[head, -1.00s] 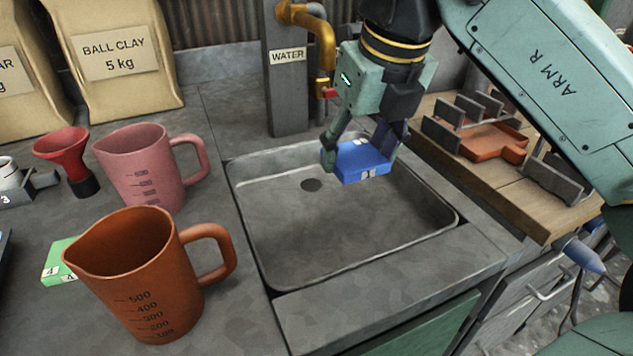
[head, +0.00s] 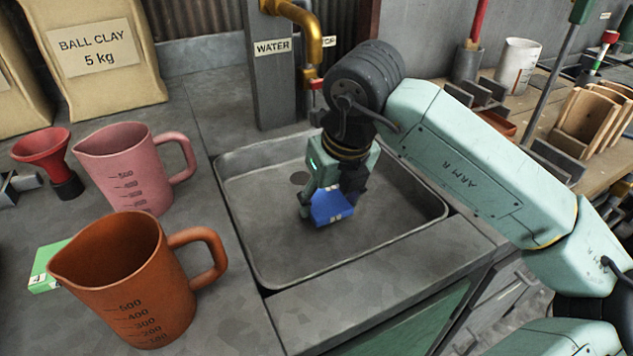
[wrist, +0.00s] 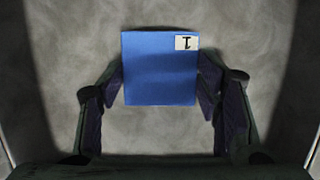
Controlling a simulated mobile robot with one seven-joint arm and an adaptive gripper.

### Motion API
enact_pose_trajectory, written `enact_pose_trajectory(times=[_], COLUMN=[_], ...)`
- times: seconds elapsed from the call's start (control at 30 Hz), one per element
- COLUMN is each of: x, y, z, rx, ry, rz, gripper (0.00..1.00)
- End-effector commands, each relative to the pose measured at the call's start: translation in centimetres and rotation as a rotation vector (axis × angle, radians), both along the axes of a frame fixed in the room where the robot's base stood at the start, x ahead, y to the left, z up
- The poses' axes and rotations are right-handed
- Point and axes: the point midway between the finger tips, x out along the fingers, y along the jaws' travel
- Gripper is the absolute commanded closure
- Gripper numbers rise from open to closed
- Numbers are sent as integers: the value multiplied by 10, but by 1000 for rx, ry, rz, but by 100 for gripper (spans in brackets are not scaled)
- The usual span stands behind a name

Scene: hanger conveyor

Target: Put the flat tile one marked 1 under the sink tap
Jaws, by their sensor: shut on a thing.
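The flat tile marked 1 is blue with a white label (head: 332,207); it also shows in the wrist view (wrist: 160,75), its label at one corner. My gripper (head: 328,212) is shut on the tile, one finger at each side in the wrist view. It holds the tile low inside the grey sink basin (head: 285,278); I cannot tell whether the tile touches the floor. The tap (head: 312,45) is a brass pipe on a post labelled WATER, at the back of the sink. The tile is in front of the spout and a little to its right. The drain shows just left of my gripper.
An orange measuring jug (head: 135,285) and a pink jug (head: 130,165) stand left of the sink. A green block (head: 44,268) lies behind the orange jug. A red funnel (head: 42,147) is farther left. The front of the basin is clear.

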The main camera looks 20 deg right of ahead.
Motion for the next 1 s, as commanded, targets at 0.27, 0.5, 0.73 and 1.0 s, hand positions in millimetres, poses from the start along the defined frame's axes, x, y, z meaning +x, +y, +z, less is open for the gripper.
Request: enact_pose_trajectory(times=[0.27,0.5,0.73,1.0], x=[22,44,44,44], y=[4,8,8,8], z=[2,-9,-12,-16], rx=[0,2,0,-1], ry=[1,1,0,0], rz=[0,-1,-2,-1], gripper=[78,78,78,40])
